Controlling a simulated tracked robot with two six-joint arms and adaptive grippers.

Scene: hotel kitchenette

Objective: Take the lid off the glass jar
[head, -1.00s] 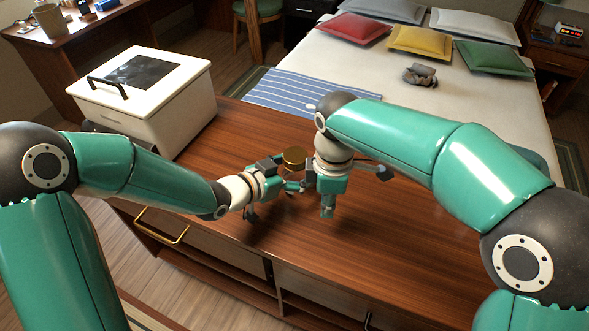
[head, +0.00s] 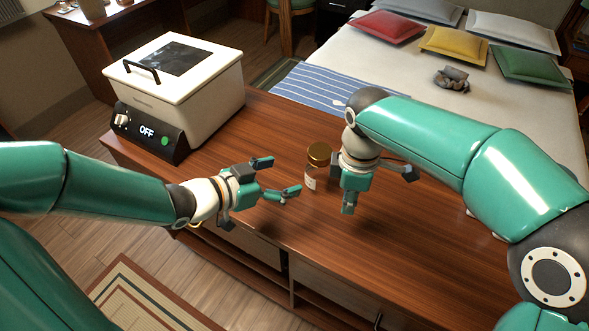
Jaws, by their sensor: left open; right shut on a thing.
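The glass jar (head: 311,177) stands upright on the wooden cabinet top, with a pale label on its side. Its gold lid (head: 319,153) sits on top of it. My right gripper (head: 345,192) is at the jar's right side, shut on the jar; its own body and wrist hide the contact. My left gripper (head: 283,176) is open and empty, just left of the jar, with its fingers spread toward it and apart from the lid.
A white box-shaped appliance (head: 203,95) with a black handle and an "OFF" display stands at the cabinet's left end. The bed with cushions lies behind. The cabinet top in front of the jar is clear.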

